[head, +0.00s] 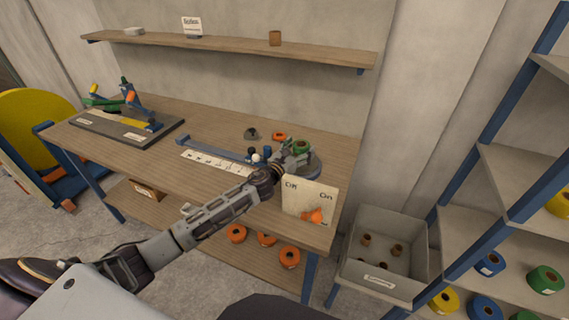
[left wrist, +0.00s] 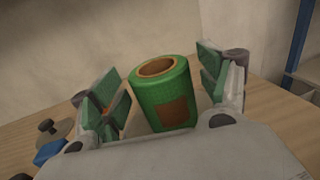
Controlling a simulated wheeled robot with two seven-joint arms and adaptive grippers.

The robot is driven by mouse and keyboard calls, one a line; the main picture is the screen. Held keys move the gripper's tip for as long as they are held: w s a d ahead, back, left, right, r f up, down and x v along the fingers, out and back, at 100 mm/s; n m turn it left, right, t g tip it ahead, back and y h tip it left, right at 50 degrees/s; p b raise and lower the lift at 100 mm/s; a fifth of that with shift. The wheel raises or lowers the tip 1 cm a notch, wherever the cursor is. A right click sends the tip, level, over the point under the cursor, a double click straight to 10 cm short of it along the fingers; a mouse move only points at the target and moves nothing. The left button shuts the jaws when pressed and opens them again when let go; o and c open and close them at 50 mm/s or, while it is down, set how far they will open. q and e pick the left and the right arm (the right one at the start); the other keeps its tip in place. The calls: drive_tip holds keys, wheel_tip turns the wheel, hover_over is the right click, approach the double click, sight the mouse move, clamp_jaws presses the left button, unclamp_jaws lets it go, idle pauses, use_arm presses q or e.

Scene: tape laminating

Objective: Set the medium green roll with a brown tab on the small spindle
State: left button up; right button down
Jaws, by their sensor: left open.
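The green roll (left wrist: 162,100) with a brown tab (left wrist: 172,112) and a brown core stands between the two open fingers of my left gripper (left wrist: 165,98) in the left wrist view. I see gaps on both sides of it, so it is not gripped. In the head view the roll (head: 302,145) shows at the gripper's tip (head: 296,150), over a round grey base (head: 318,163) at the right of the bench. What holds the roll from below is hidden. Short dark-blue posts (head: 267,152) stand left of the gripper; I cannot tell which is the small spindle. My right gripper is not in view.
An orange roll (head: 279,135) and a grey knobbed disc (head: 251,134) lie behind the gripper. A grey bin (head: 358,285) and shelving stand right. The bench's middle (head: 200,130) is mostly clear.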

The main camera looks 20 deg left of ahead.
sight(297, 151)
use_arm(q)
drive_tip(key=v, duration=0.3)
drive_tip(key=shift+s, duration=0.15)
drive_tip(key=shift+b+v, duration=0.3)
drive_tip(key=shift+v, duration=3.5)
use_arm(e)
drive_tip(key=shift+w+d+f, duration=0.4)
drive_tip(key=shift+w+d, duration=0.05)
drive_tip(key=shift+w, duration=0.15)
